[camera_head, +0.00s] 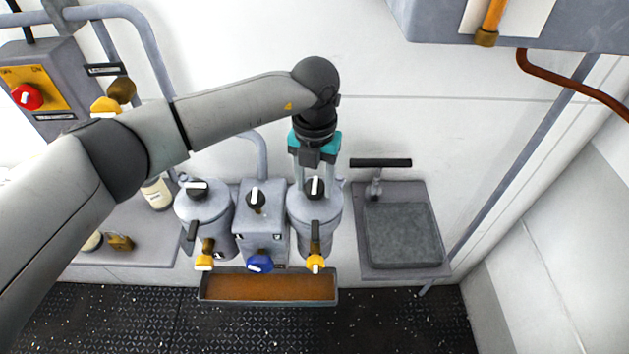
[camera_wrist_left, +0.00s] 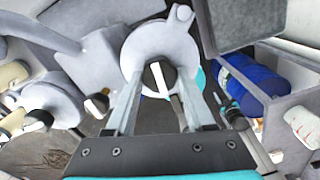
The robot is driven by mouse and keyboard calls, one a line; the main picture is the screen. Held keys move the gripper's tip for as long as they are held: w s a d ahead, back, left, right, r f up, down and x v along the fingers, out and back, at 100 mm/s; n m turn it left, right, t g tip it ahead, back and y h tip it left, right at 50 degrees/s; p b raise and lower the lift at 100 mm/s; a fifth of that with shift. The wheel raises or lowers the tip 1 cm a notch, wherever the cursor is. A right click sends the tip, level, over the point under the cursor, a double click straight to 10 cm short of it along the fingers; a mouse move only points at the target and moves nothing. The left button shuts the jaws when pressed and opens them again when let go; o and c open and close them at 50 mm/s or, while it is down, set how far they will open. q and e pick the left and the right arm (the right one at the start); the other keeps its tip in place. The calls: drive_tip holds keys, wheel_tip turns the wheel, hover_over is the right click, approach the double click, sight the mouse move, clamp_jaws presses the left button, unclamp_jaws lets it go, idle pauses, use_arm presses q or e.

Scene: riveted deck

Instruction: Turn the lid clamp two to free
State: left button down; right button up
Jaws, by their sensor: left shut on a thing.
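Two grey canisters stand on either side of a grey box. The right canister (camera_head: 327,212) has a black knob (camera_head: 314,192) with a white pointer on its lid, apparently lid clamp two. The knob also shows in the left wrist view (camera_wrist_left: 156,78). The left canister's knob (camera_head: 197,187) has its white pointer lying crosswise, while the right knob's pointer runs nearly up and down in the head view. My left gripper (camera_head: 315,185) reaches down from above, its fingers shut on the right knob from both sides. My right gripper is not in view.
A brown-filled tray (camera_head: 268,287) sits below yellow and blue taps. A grey sink (camera_head: 402,234) with a black-handled tap is at right. A panel with a red knob (camera_head: 27,97) is at left. An overhead cabinet (camera_head: 520,30) fills the upper right.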

sight(315, 185)
use_arm(q)
drive_tip(key=shift+n, duration=0.5)
drive_tip(key=shift+c, duration=1.3)
unclamp_jaws()
wheel_tip(315, 185, up, 15)
drive_tip(key=b, duration=0.1)
drive_tip(key=shift+r, duration=0.2)
drive_tip(key=shift+f, duration=0.1)
